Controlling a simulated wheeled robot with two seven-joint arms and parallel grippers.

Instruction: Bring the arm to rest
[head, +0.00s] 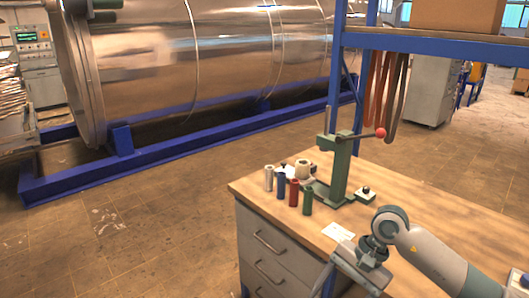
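My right arm (425,252) comes in from the lower right, over the front part of the wooden workbench (440,205). Its wrist bends down towards the bottom edge of the head view. The grey body of my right gripper (357,270) shows near the bench's front edge; its fingers cannot be made out, so I cannot tell whether it is open or shut. I see nothing held in it. My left arm and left gripper are out of view.
A green lever press (341,168) with a red knob stands on the bench. Left of it stand a silver cylinder (269,178), a blue one (281,185), a red one (293,192) and a green one (307,201). A blue-framed shelf rises behind. Open floor (150,225) lies left.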

